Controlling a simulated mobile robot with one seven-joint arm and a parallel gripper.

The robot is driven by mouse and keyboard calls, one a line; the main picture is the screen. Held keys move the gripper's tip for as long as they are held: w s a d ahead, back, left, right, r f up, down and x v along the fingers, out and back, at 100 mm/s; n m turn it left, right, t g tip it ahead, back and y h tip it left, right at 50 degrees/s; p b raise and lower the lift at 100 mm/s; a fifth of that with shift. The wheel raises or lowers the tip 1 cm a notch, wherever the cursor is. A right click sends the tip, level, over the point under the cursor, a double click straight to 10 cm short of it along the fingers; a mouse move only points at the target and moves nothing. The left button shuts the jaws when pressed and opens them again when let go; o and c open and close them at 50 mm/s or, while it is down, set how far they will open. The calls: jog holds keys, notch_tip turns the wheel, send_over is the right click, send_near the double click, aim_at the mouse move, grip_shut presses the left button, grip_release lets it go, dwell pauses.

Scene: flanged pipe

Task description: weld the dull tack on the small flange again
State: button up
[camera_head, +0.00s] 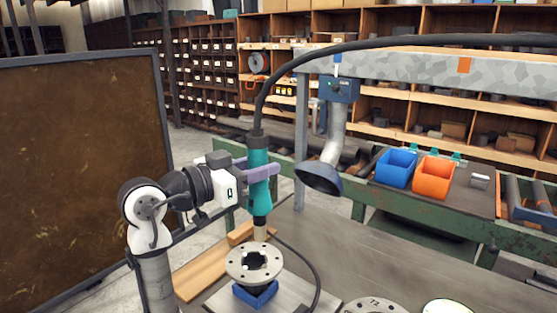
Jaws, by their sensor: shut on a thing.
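My gripper (262,173) is shut on the teal body of a welding torch (259,193), which hangs almost upright with a black hose rising from its top. A pale grey flange (239,262) with bolt holes lies below the torch, around a dark central opening. It sits above a blue block (255,296) on a metal plate. The torch's lower end is over the flange's far edge; I cannot tell whether it touches. Small white spots show near the opening, but I cannot make out which tack is dull. Another flange (372,305), marked 72, is cut off at the bottom edge.
A fume hood (319,179) hangs right of the torch. Wooden boards (205,270) lie left of the flange, and a dark cable curves around its right side. A blue bin (396,168) and an orange bin (434,177) stand further back. A brown screen (80,170) fills the left.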

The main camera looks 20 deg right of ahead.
aim_at(250, 202)
jog(key=shift+d, duration=0.35)
jog(key=shift+f+b, duration=2.6)
jog(key=shift+f, duration=0.8)
jog(key=shift+r, duration=0.1)
jog(key=shift+r+p, duration=1.55)
jog(key=shift+r, duration=0.75)
notch_tip(250, 202, up, 5)
jog(key=p, duration=0.3)
jog(key=shift+p, duration=0.3)
jog(key=shift+w+a, duration=0.1)
